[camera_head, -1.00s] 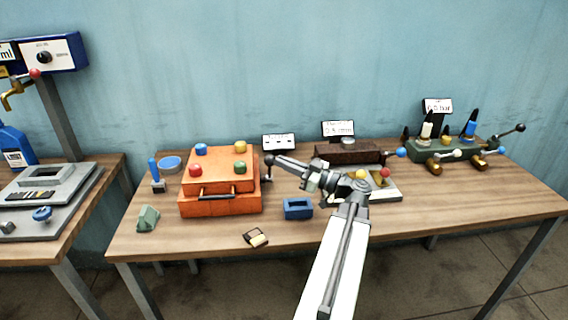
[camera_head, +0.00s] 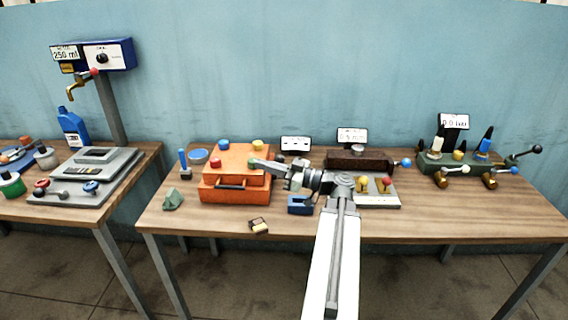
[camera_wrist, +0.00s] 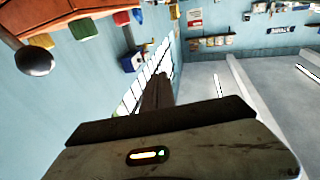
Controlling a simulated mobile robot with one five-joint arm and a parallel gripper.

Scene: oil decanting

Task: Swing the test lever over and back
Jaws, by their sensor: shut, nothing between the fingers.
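My gripper (camera_head: 256,163) is shut and empty. In the head view its tip overlaps the right edge of the orange case. A small dark knob (camera_head: 281,159) shows just behind the fingers, partly hidden by my arm. In the wrist view a black ball knob on a rod (camera_wrist: 35,60) is at the upper left, apart from the dark shut fingers (camera_wrist: 156,92). I cannot tell for sure which lever is the test lever. Another black-ended lever (camera_head: 537,149) is on the green valve block (camera_head: 432,163) at the far right.
The orange case (camera_head: 236,190) with coloured knobs stands left of my gripper. A blue block (camera_head: 299,205) and a small dark-and-cream item (camera_head: 259,226) lie in front. A brown block (camera_head: 345,164) with a blue-ended lever (camera_head: 405,162) is at right. The right front tabletop is clear.

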